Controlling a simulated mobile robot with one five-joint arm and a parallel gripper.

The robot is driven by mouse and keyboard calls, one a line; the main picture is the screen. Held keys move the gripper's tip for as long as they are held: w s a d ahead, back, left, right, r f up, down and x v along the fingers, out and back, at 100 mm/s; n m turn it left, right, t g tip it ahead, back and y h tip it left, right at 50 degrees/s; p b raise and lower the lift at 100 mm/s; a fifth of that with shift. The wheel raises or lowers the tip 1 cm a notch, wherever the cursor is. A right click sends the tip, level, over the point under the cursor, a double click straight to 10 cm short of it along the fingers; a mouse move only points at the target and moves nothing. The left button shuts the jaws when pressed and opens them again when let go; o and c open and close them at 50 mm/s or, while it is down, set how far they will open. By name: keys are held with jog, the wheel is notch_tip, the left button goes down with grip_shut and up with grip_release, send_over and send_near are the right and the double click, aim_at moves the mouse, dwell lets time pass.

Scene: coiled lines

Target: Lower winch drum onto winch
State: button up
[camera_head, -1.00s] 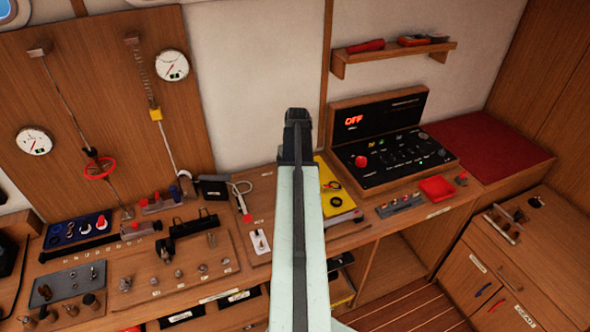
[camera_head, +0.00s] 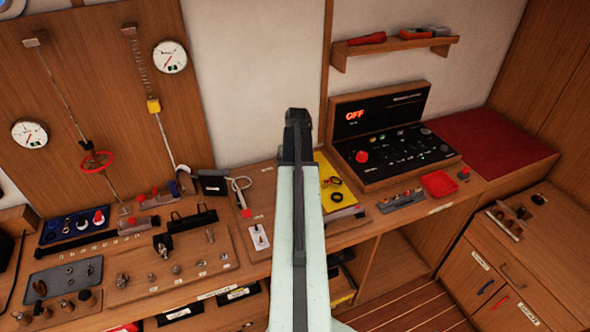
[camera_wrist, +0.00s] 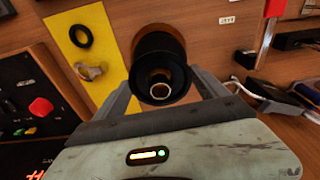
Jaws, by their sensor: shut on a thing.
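My gripper (camera_wrist: 165,88) shows in the wrist view with one finger on each side of the winch drum (camera_wrist: 162,58). The drum is black and round, with a metal-rimmed hole in its near end. The fingers are shut on it, and the wooden bench shows behind it. The drum hides what is directly beyond it, so I cannot tell whether it touches anything. I cannot make out the winch.
A yellow mat (camera_wrist: 72,40) lies left of the drum, with a black ring (camera_wrist: 81,36) and a small metal part (camera_wrist: 90,71) on it. The control console (camera_head: 392,140) with a red knob stands right of my arm in the head view. Crowded boards (camera_head: 170,265) fill the left.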

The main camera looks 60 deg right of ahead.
jog(key=shift+f+b, duration=0.9)
jog(key=shift+f, duration=0.15)
jog(key=shift+f, duration=0.1)
jog(key=o, duration=1.6)
jog(key=shift+o, duration=0.2)
jog(key=shift+r, duration=0.2)
